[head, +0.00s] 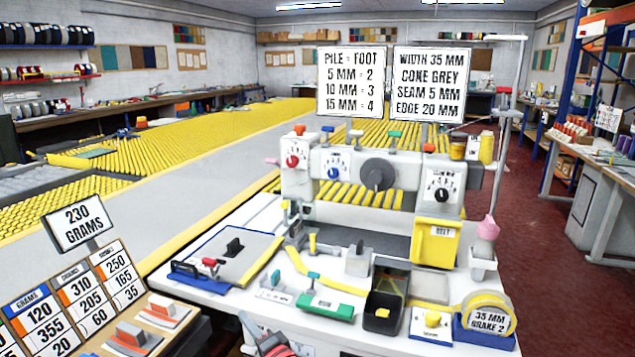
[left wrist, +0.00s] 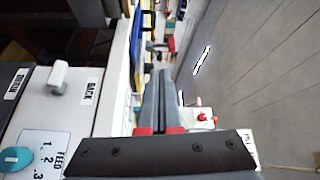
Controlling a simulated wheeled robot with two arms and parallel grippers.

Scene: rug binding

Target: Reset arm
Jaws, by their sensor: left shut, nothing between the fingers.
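My left gripper (head: 247,322) shows at the bottom edge of the head view, in front of the white machine table (head: 232,322). In the left wrist view its two grey fingers (left wrist: 157,48) with red bases lie together, with nothing between them. My right gripper is in neither view. The sewing machine (head: 335,190) stands behind the gripper, with red, blue and black dials on its front.
The table holds a clamped grey sample board (head: 240,257), a green-based tool (head: 326,306), a black open bin (head: 383,312) and a tape roll (head: 488,312). A panel with a teal knob (left wrist: 15,158) is close in the left wrist view. Red floor (head: 545,260) is clear at right.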

